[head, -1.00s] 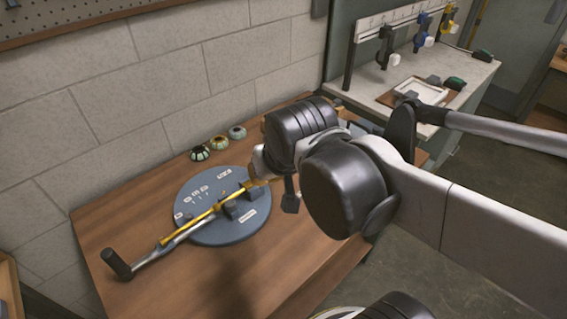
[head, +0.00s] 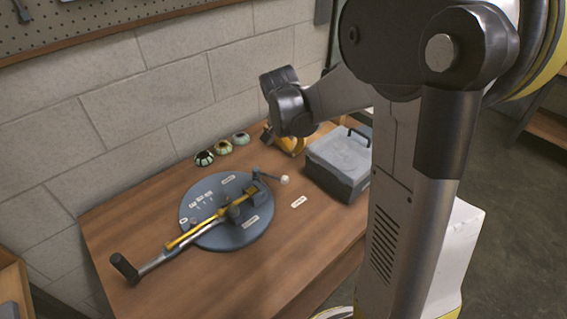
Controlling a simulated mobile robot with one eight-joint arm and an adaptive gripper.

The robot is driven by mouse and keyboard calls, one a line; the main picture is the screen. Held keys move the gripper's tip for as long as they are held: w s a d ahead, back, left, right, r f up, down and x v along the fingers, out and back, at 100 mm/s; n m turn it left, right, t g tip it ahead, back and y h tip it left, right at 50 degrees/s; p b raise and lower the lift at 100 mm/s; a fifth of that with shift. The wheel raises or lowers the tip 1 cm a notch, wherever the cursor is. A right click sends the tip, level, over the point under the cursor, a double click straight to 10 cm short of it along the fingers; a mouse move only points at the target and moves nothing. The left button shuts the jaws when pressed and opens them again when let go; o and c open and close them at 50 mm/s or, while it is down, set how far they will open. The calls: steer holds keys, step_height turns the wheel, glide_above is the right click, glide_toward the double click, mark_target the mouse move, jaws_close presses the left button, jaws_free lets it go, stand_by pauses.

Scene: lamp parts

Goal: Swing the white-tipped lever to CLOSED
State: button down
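The white-tipped lever (head: 270,177) is a short dark arm at the right rim of a round blue-grey plate (head: 203,240). Its white ball (head: 284,180) sticks out to the right, past the rim. Small white labels (head: 250,221) lie on the plate, and another label (head: 298,201) is on the table, below and right of the ball. The print is too small to read. My wrist (head: 291,110) is above and behind the plate, clear of the lever.
A long yellow and silver bar (head: 185,240) with a black handle (head: 124,267) crosses the plate. A grey case (head: 340,160) stands right of the lever. The table's front is clear.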

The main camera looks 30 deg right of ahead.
mark_target(271, 176)
steer(key=b+x, duration=0.3)
steer(key=x, duration=0.6)
steer(key=shift+f, duration=0.25)
steer(key=shift+s+a+f+b, duration=0.15)
steer(key=shift+s+a+b, duration=0.25)
steer(key=shift+a, duration=0.2)
steer(key=shift+s+a+f+b, duration=0.1)
steer(key=shift+s+a+b, duration=0.25)
steer(key=shift+a, duration=0.25)
steer(key=shift+s+a, duration=0.3)
steer(key=shift+a, duration=0.05)
steer(key=shift+r, duration=0.1)
steer(key=shift+s+a, duration=0.1)
